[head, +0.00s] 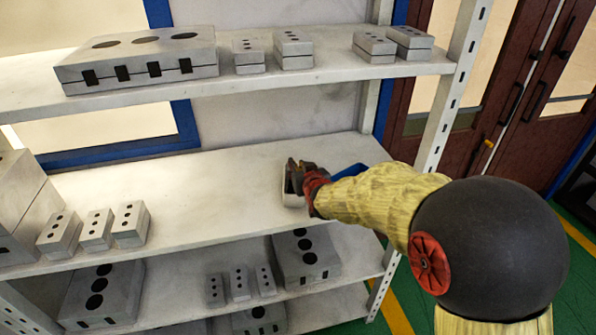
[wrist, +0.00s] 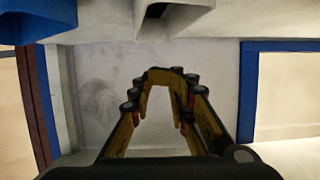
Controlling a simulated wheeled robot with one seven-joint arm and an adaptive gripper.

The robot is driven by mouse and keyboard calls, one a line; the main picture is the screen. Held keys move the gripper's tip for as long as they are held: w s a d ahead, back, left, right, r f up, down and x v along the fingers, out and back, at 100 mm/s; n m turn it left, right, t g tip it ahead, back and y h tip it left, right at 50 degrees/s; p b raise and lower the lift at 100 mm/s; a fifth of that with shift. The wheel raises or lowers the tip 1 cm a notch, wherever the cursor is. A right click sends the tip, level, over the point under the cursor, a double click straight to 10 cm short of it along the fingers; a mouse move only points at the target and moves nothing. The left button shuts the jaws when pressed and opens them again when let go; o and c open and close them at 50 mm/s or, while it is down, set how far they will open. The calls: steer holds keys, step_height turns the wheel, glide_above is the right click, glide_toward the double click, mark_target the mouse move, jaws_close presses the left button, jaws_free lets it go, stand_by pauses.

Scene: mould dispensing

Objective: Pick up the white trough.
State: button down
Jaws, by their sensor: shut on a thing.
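The white trough (head: 291,190) is small and stands at my gripper on the middle shelf, partly hidden by the fingers in the head view. My gripper (head: 301,173) is shut on its wall. I cannot tell whether the trough rests on the shelf or is just above it. In the wrist view a pale box shape with a dark opening, which looks like the trough (wrist: 190,18), is at the top edge, cut off by the frame. My yellow and black fingers (wrist: 165,76) show below it.
A blue object (head: 350,171) lies right of the trough, partly behind my arm. The middle shelf (head: 200,190) is bare between the trough and several grey blocks (head: 97,229) at left. The upper shelf (head: 330,76) holds more blocks above. A shelf post (head: 455,85) stands at right.

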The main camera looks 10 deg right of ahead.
steer(key=c, duration=0.5)
jaws_free()
steer(key=shift+r, duration=0.15)
stand_by(0.4)
